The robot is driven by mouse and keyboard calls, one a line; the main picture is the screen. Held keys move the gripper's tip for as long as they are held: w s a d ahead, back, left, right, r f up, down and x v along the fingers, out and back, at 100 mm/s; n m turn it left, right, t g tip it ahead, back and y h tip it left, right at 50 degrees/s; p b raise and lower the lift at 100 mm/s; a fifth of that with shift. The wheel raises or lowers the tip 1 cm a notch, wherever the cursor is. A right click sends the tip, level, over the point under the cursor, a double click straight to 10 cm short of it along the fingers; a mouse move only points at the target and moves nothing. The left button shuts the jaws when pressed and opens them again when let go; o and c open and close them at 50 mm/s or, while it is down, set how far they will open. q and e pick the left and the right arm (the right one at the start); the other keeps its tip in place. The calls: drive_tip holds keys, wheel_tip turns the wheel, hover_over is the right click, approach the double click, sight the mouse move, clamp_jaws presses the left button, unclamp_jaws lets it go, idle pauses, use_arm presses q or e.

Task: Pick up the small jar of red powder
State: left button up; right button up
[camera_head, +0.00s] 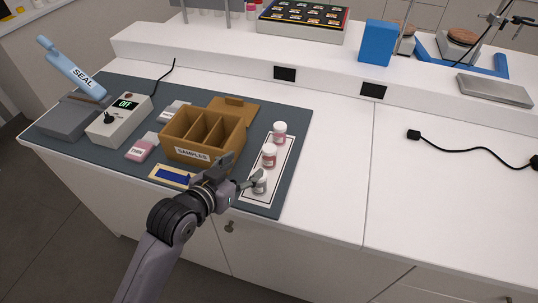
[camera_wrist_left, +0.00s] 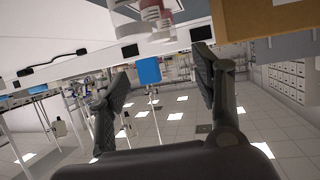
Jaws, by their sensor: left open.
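Three small white-capped jars stand in a row on a white sheet (camera_head: 285,157) with a dark border. The back jar (camera_head: 279,132) and the middle jar (camera_head: 269,157) both show reddish contents; I cannot tell which holds the purest red. The front jar (camera_head: 260,184) looks greyer and is partly hidden by a finger. My left gripper (camera_head: 243,170) is open and empty, left of the front jar, between it and the samples box. In the left wrist view the open fingers (camera_wrist_left: 160,78) show with nothing between them, and jars (camera_wrist_left: 155,12) appear at the top edge, cut off.
A brown box labelled SAMPLES (camera_head: 203,133) with open compartments stands close left of the gripper. A blue-and-yellow card (camera_head: 171,176), a pink-labelled packet (camera_head: 141,148) and a grey device (camera_head: 119,120) lie further left on the dark mat (camera_head: 296,115).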

use_arm(q)
drive_tip(key=p, duration=0.2)
approach(269, 147)
drive_tip(key=x, duration=0.4)
drive_tip(key=shift+w+f, duration=0.15)
drive_tip(key=shift+f, duration=0.1)
drive_tip(key=shift+w+d+f, duration=0.1)
drive_tip(key=shift+w+d, duration=0.15)
drive_tip(key=shift+w, duration=0.1)
drive_tip(key=p+x, duration=0.1)
drive_tip(key=x, duration=0.2)
drive_tip(key=shift+d, duration=0.15)
drive_tip(key=shift+w+d+f, duration=0.25)
drive_tip(key=shift+w+d, duration=0.05)
drive_tip(key=shift+w, duration=0.3)
drive_tip(key=shift+s, duration=0.1)
drive_tip(key=shift+c, duration=0.5)
drive_tip(key=c, duration=1.2)
drive_tip(key=shift+r, duration=0.1)
